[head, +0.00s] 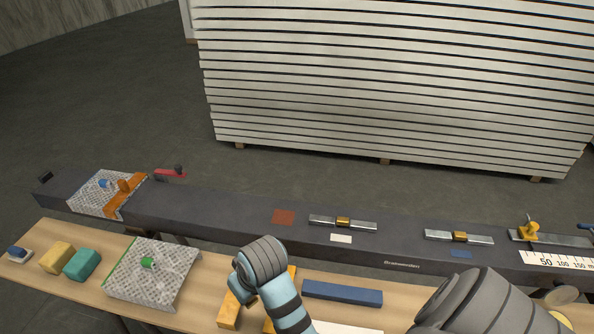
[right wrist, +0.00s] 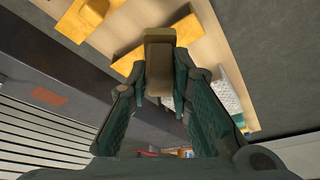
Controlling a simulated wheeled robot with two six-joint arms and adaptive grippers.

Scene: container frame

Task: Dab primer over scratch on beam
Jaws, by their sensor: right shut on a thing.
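The dark beam (head: 215,216) runs across the head view with a reddish-brown patch (head: 283,217) on it. The patch also shows in the right wrist view (right wrist: 47,95), left of the fingers; whether it is the scratch I cannot tell. My right gripper (right wrist: 159,75) is shut on a brown block-like tool (right wrist: 158,60), held between the fingertips near the table with yellow blocks. In the head view the wrist of this arm hides the gripper and tool. The tool's far end is hard to make out. My left gripper is not in view.
The wooden table (head: 205,305) carries a patterned plate (head: 170,285), yellow (head: 57,257) and teal (head: 82,264) sponges, a blue bar (head: 342,292) and yellow blocks (head: 229,312). White panels are stacked behind.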

